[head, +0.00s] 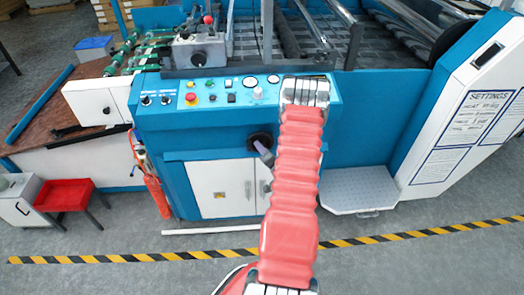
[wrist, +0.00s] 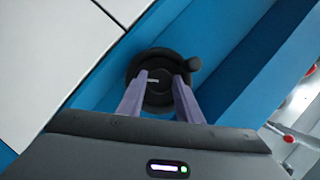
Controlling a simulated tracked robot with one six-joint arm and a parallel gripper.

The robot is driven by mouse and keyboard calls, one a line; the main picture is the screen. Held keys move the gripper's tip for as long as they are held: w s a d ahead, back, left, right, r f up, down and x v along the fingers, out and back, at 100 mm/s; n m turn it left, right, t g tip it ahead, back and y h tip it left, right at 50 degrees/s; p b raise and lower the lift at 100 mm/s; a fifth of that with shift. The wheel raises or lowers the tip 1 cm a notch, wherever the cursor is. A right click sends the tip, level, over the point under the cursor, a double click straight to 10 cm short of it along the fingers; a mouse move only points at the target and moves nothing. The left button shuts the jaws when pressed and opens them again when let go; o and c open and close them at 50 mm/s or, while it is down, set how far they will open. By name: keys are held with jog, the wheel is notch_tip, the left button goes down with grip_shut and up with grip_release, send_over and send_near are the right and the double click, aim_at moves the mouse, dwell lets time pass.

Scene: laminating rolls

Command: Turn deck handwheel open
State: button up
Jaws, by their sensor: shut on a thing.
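The deck handwheel (wrist: 158,57) is a round black wheel with a knob (wrist: 194,64) on the right of its rim, set in a blue panel in the wrist view. In the head view the handwheel (head: 258,139) shows as a dark shape on the blue front of the machine, left of my red-sleeved arm. My gripper (wrist: 160,79) has its two purple fingers at the wheel, one each side of the hub, shut on it. In the head view only a bit of my gripper (head: 263,148) shows; my arm hides the rest.
A control panel (head: 220,92) with buttons and gauges lies above the wheel. White cabinet doors (head: 218,190) are below it. A grey step (head: 360,190) stands to the right, a red extinguisher (head: 157,195) to the left. The floor in front is clear.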

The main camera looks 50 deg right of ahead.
dwell(0.3)
jog(key=shift+n, duration=0.3)
jog(key=shift+w+a+f+n+g+h, duration=0.15)
jog(key=shift+n+g+h, duration=1.25)
jog(key=shift+n, duration=1.75)
jog(key=shift+w+a+f+n+g+h, duration=0.15)
jog(key=shift+n+g+h, duration=1.2)
jog(key=shift+n, duration=1.75)
jog(key=shift+w+a+n+g+h, duration=0.2)
jog(key=shift+n+g+h, duration=1.15)
jog(key=shift+n, duration=1.8)
jog(key=o, duration=1)
jog(key=shift+h, duration=0.3)
